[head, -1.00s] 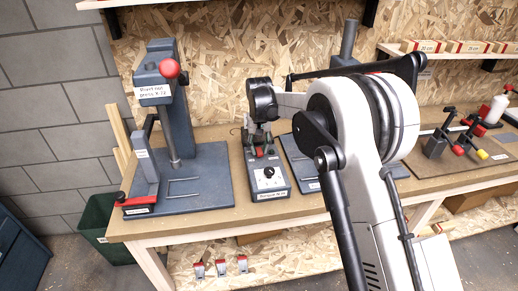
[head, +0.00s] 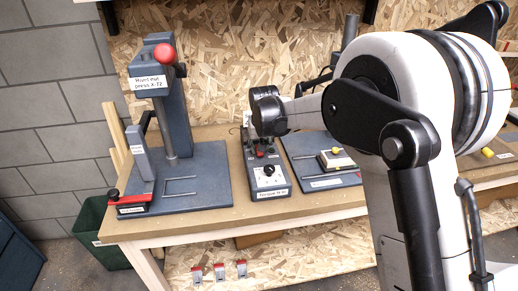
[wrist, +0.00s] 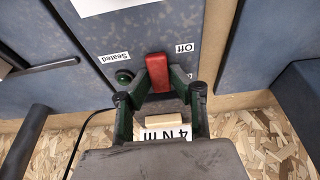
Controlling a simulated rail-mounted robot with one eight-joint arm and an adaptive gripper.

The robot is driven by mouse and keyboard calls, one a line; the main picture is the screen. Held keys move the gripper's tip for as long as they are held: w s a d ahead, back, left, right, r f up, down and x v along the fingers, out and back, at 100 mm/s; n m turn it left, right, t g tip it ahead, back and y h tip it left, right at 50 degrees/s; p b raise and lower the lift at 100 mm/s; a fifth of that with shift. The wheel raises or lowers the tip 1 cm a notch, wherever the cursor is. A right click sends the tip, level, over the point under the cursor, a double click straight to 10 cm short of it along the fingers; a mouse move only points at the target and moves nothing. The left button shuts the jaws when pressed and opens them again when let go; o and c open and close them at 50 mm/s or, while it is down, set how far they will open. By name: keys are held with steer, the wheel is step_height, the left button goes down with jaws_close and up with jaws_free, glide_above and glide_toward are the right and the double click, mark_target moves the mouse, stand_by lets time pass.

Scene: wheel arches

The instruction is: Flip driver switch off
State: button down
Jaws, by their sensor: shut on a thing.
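The driver box (head: 269,193) is a grey unit on the bench with a dial and a front label. Its red switch (wrist: 157,68) shows close up in the wrist view, beside an "Off" label (wrist: 184,47). My gripper (wrist: 158,84) has its two green fingers on either side of the red switch and is shut on it. In the head view, my gripper (head: 263,142) is above the back of the box, mostly hidden by my wrist. A dark round button or lamp (wrist: 124,76) sits by the "Seated" label (wrist: 114,57).
A rivet nut press (head: 158,82) with a red knob stands on the left. A green bin (head: 100,232) stands below the bench (head: 215,222). My arm hides much of the right side.

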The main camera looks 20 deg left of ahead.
steer(key=c, duration=1.6)
jaws_free()
steer(key=shift+o, duration=0.2)
steer(key=shift+r, duration=0.1)
steer(key=v, duration=1.2)
